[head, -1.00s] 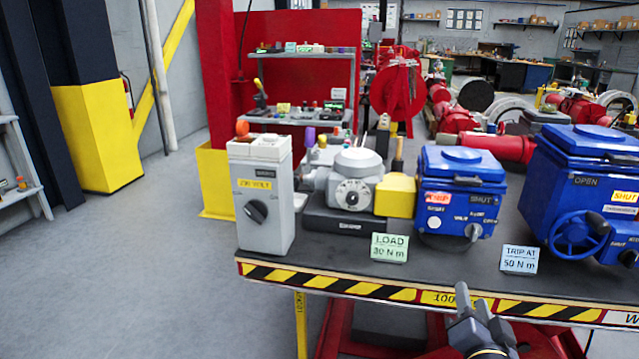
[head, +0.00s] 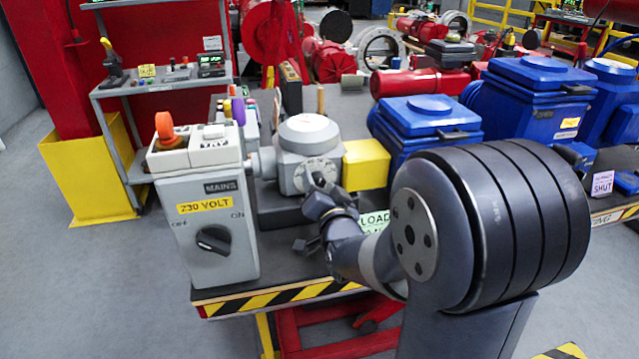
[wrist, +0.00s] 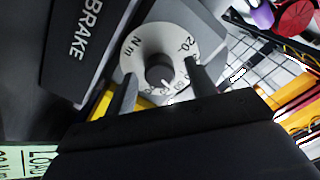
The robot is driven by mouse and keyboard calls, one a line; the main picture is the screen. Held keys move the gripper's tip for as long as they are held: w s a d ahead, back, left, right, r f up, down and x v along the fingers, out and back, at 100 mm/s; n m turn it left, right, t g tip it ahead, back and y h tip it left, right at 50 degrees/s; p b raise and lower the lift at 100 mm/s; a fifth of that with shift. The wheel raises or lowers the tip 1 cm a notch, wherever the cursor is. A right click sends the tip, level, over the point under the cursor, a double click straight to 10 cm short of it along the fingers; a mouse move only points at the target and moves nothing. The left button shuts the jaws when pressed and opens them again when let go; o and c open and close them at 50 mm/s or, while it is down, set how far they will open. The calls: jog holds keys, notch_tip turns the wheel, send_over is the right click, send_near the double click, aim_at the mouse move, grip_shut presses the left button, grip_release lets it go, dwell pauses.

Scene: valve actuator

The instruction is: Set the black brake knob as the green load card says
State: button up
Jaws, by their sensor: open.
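The black brake knob (wrist: 159,68) sits at the middle of a pale round dial marked N m, with 20 and other numbers around its rim. The dial (head: 317,172) is on the front of the grey brake unit (head: 308,136) in the head view. My gripper (wrist: 163,76) is open, with one finger on each side of the knob; I cannot tell whether they touch it. The knob's exact setting is too small to read. The green load card (head: 374,221) stands on the bench, partly hidden by my arm; its corner shows in the wrist view (wrist: 30,162).
A grey 230 volt mains box (head: 207,235) with a black switch stands close to the left of my gripper. A yellow block (head: 366,165) joins the brake unit on its right, with blue actuators (head: 425,125) beyond. The striped bench edge (head: 270,298) runs below.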

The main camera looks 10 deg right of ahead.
jog(key=shift+w, duration=0.35)
jog(key=shift+c, duration=0.3)
jog(key=c, duration=0.9)
